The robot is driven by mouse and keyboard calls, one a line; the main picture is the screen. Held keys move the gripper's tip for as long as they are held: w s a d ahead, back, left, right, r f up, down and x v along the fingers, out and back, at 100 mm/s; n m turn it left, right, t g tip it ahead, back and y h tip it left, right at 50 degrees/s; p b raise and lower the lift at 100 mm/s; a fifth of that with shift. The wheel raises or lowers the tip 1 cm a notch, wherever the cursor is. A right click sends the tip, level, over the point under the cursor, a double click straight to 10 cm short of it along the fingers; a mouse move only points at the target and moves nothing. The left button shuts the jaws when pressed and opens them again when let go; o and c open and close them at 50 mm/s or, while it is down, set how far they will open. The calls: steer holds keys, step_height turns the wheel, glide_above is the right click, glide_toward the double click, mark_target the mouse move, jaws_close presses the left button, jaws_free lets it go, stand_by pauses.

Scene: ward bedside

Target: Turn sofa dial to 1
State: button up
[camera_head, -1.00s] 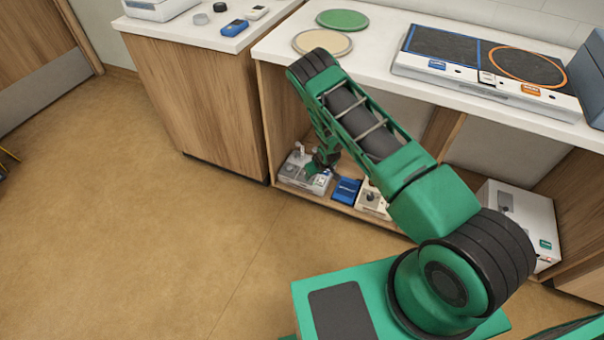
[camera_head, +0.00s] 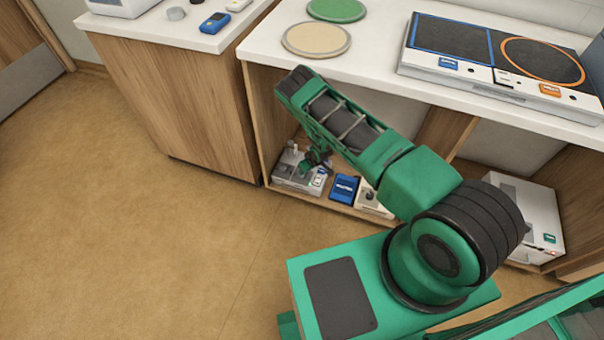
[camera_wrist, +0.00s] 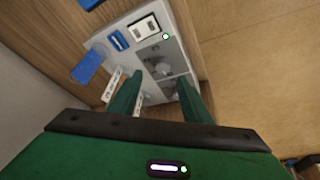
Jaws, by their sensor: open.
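A grey-white control box (camera_head: 285,178) sits on the low shelf under the counter. In the wrist view its panel (camera_wrist: 103,42) carries a blue switch, a white rocker switch, a lit green lamp and a grey recessed area with a pale round knob (camera_wrist: 163,69). I cannot read which control is labelled sofa. My gripper (camera_head: 316,160) is over the right part of the box in the head view. In the wrist view my gripper (camera_wrist: 160,97) is open, with the knob just beyond and between its fingertips. Contact cannot be told; the fingers hide part of the lower panel.
A blue box (camera_head: 343,189) and a white box with a dark knob (camera_head: 372,197) stand right of the control box on the shelf. A larger white unit (camera_head: 525,215) is further right. The counter (camera_head: 375,60) overhangs the shelf. The floor (camera_head: 130,240) at left is clear.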

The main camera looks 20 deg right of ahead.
steer(key=x, duration=0.8)
steer(key=shift+a, duration=0.4)
steer(key=shift+c, duration=0.6)
steer(key=c, duration=0.9)
steer(key=shift+d, duration=0.2)
steer(key=shift+a, duration=0.15)
